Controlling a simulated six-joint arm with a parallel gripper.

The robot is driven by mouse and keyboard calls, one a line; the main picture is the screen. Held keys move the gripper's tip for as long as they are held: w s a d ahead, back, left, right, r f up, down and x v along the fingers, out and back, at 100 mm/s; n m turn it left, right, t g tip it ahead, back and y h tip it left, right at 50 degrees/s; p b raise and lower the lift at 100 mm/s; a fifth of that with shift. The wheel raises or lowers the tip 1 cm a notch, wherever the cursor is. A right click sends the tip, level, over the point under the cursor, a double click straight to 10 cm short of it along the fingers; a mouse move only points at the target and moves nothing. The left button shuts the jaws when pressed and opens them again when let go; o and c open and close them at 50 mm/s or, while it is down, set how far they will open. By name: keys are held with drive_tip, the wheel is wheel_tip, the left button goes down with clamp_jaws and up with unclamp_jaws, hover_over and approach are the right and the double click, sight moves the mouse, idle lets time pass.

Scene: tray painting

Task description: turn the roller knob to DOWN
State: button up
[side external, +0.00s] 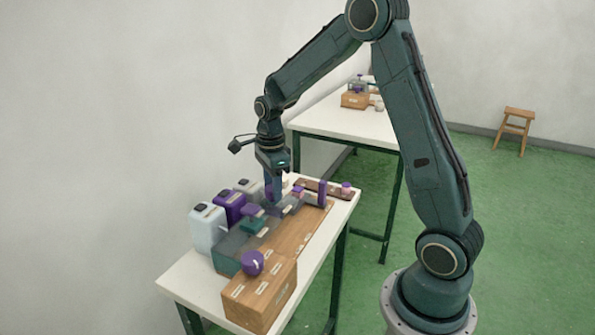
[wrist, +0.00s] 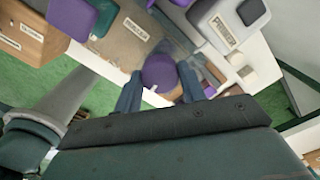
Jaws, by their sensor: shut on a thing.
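My gripper (side external: 273,196) points straight down over the far half of the near table's equipment. In the wrist view, its two fingers (wrist: 160,78) stand on either side of a round purple knob (wrist: 158,70) and are shut on it. I take this to be the roller knob. In the side view, the fingers mostly hide it. Labels lie near it, but their words are too small to read, so I cannot tell which setting it points to.
A wooden box (side external: 260,293) with another round purple knob (side external: 252,262) stands at the table's near end. White (side external: 207,230) and purple (side external: 229,207) canisters line the wall side. An upright purple disc (side external: 322,194) stands right of my gripper. A second table (side external: 350,122) is behind.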

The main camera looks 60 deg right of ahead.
drive_tip(key=shift+m, duration=0.9)
drive_tip(key=o, duration=1)
drive_tip(key=shift+r, duration=0.15)
wheel_tip(320, 180, up, 14)
drive_tip(key=shift+f, duration=0.2)
